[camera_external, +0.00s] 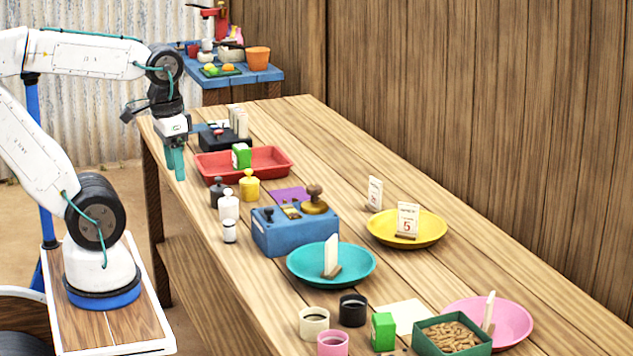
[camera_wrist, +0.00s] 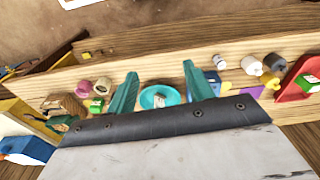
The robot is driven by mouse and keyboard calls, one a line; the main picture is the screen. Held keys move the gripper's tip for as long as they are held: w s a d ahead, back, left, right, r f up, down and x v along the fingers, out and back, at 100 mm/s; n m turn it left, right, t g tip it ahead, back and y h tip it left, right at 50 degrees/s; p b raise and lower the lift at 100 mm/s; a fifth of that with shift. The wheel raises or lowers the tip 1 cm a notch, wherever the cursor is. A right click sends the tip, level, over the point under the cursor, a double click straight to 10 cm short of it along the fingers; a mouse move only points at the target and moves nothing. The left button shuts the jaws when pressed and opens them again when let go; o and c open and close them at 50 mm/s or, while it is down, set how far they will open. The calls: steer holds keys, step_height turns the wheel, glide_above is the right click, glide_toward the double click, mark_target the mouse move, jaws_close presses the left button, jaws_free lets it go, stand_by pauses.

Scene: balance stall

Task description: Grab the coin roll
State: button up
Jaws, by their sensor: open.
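I cannot pick out a coin roll for certain. A small white cylinder with a dark band (camera_external: 230,231) stands upright at the table's left edge, in front of a white knobbed weight (camera_external: 228,205); I cannot tell whether it is the roll. My gripper (camera_external: 175,168) points down at the table's left edge, left of the red tray and above table height. Its teal fingers are apart with nothing between them. In the wrist view my gripper (camera_wrist: 158,82) is open, with the teal plate (camera_wrist: 147,99) far beyond the fingers.
A blue box (camera_external: 290,238) with a stamp stands behind the teal plate (camera_external: 300,276). Dark and yellow weights (camera_external: 249,186) stand near the red tray (camera_external: 275,160). Yellow (camera_external: 380,236) and pink plates (camera_external: 515,318), several cups and a green peanut box (camera_external: 425,342) crowd the front. Bare planks lie along the wall.

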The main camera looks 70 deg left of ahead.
steer(key=w+a+f+n+g+h, duration=0.2)
steer(key=a+f+n+g+h, duration=0.1)
steer(key=a+f+n, duration=0.25)
steer(key=n+t+h, duration=0.7)
steer(key=n+t, duration=0.5)
steer(key=n, duration=0.9)
glide_toward(229, 227)
step_height(229, 227, down, 2)
steer(key=w, duration=0.2)
steer(key=x, duration=0.7)
steer(key=shift+w+d+r, duration=0.15)
steer(key=shift+w+d, duration=0.05)
steer(key=shift+d, duration=0.1)
jaws_close()
